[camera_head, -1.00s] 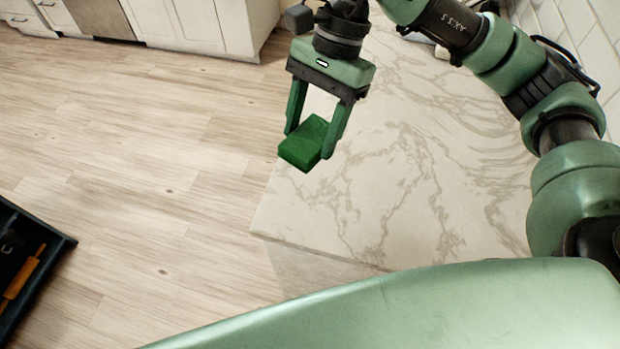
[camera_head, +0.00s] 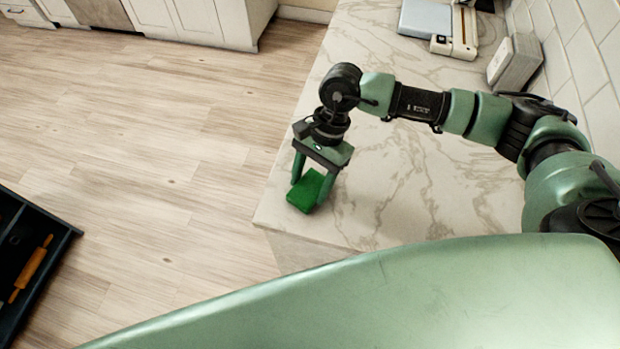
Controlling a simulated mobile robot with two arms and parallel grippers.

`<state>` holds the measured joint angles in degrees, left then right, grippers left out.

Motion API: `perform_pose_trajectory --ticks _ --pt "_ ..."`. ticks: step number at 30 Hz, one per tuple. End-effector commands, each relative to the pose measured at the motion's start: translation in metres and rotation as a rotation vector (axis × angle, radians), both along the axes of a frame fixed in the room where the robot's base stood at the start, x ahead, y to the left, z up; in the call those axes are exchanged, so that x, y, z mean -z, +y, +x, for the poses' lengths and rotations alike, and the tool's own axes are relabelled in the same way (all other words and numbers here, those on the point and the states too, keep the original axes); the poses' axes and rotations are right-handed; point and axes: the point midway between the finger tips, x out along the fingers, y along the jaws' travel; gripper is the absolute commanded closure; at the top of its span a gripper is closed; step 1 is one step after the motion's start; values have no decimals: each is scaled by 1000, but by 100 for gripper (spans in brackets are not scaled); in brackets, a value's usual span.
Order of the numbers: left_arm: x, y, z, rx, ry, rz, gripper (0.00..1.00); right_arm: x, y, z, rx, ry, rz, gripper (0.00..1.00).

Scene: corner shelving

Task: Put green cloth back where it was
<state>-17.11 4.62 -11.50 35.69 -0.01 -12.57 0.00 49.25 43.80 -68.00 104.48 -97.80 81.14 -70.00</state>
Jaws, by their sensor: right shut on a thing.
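The green cloth (camera_head: 306,190) is a small folded block near the left edge of the marble counter (camera_head: 400,200). My right gripper (camera_head: 310,188) points down and is shut on the cloth, with one finger on each side of it. I cannot tell whether the cloth touches the counter top or hangs just above it. My left gripper is not in view.
A dark open tray or drawer (camera_head: 62,232) with an orange-handled tool (camera_head: 32,268) is at the lower left. A grey and white device (camera_head: 455,35) and a white box (camera_head: 515,62) stand at the counter's back. Wood floor (camera_head: 160,150) lies open on the left.

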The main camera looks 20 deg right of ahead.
Motion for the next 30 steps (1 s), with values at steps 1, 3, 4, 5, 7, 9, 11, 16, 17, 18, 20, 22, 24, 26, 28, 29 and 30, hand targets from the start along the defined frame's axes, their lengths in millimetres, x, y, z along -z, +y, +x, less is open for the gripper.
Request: perform_pose_trajectory --ticks 1,3,4,5,7,9,11,16,17,18,20,22,24,26,28,29,30 --pt "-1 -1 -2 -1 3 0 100 1 0 0 0 -1 2 77" --pt "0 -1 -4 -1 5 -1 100 2 0 1 -1 -3 2 77" --pt "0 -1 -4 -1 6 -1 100 2 0 1 -1 -3 2 77" --pt "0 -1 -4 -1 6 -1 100 2 0 1 -1 -3 2 77" --pt "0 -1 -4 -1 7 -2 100 2 0 1 -1 -3 2 77" --pt "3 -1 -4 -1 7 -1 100 4 0 1 0 -2 1 77" --pt "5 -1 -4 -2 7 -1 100 5 0 1 0 -2 1 77" --pt "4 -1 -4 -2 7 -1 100 4 0 1 0 -2 0 23" --pt "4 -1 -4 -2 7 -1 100 4 0 1 0 -2 0 23" --pt "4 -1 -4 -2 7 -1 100 4 0 1 0 -2 0 23" --pt "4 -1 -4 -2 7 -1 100 4 0 1 0 -2 0 23" --pt "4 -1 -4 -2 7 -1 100 4 0 1 0 -2 0 23" --pt "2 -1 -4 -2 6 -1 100 2 0 1 0 -2 0 23" --pt "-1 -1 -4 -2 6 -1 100 -1 0 1 0 -2 1 23" --pt "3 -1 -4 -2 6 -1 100 -3 -2 3 1 -5 1 23" --pt "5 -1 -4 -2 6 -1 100 -7 -4 4 1 -6 0 23" --pt "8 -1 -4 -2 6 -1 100 -13 -6 6 2 -7 1 23"
